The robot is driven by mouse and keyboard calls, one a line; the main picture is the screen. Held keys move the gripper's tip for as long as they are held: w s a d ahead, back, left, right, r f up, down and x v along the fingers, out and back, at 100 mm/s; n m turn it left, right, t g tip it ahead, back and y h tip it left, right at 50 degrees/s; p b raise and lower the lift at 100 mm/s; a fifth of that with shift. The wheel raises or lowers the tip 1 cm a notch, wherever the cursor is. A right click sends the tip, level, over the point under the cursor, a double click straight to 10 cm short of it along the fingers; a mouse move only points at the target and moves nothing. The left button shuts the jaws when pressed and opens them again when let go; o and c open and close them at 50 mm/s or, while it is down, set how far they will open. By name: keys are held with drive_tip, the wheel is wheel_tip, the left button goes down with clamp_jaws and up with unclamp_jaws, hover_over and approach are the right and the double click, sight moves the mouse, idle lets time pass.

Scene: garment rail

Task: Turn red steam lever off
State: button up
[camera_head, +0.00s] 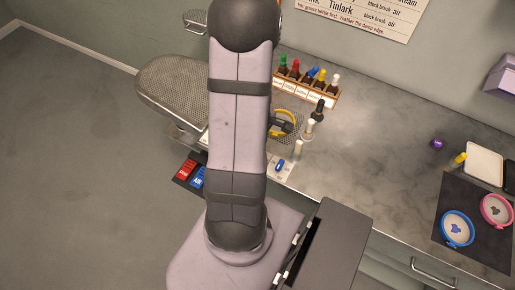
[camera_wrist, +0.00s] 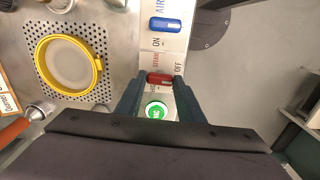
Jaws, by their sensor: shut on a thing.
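The red steam lever (camera_wrist: 159,80) sits on a white panel (camera_wrist: 178,43) in the wrist view, beside the printed words STEAM and OFF. My gripper (camera_wrist: 161,78) has one finger on each side of the lever and is shut on it. The fingertips cover the lever's ends, so its exact setting is hard to read. In the head view my arm hides the gripper and the red lever.
A blue air lever (camera_wrist: 165,25) is on the same panel, above the red one. A green button (camera_wrist: 156,111) lies between my fingers, below the lever. A yellow hoop (camera_wrist: 40,58) rests on the perforated plate to the left. A bottle rack (camera_head: 306,84) stands behind.

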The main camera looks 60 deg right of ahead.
drive_tip(key=shift+n, duration=0.4)
drive_tip(key=o, duration=1.1)
drive_tip(key=shift+c, duration=0.2)
drive_tip(key=shift+r, duration=0.15)
drive_tip(key=shift+r+b, duration=0.5)
drive_tip(key=shift+r, duration=3.1)
